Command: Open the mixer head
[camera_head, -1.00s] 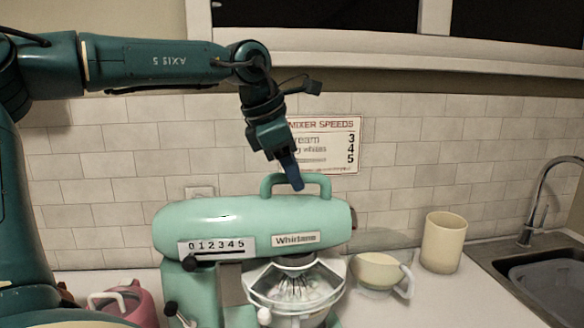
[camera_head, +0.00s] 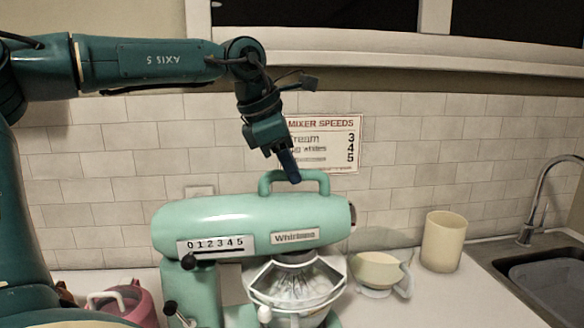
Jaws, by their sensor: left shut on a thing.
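The mint-green stand mixer stands on the counter, with its long mixer head (camera_head: 210,218) running left to right over the bowl. The head looks close to level. An arched handle (camera_head: 325,184) rises from the top of the head. My left gripper (camera_head: 293,175) points down from above and is shut on the handle's top bar; its fingers hide part of that bar. A whisk and the clear bowl (camera_head: 297,285) show under the head's right part. A lever with a dark knob (camera_head: 188,261) is below the number scale. My right gripper is out of view.
A cream measuring cup (camera_head: 378,270) and a cream canister (camera_head: 443,240) stand right of the mixer. The sink (camera_head: 500,260) is at far right. A pink pot (camera_head: 135,300) is at lower left. A speed sign (camera_head: 330,143) hangs on the tiles behind.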

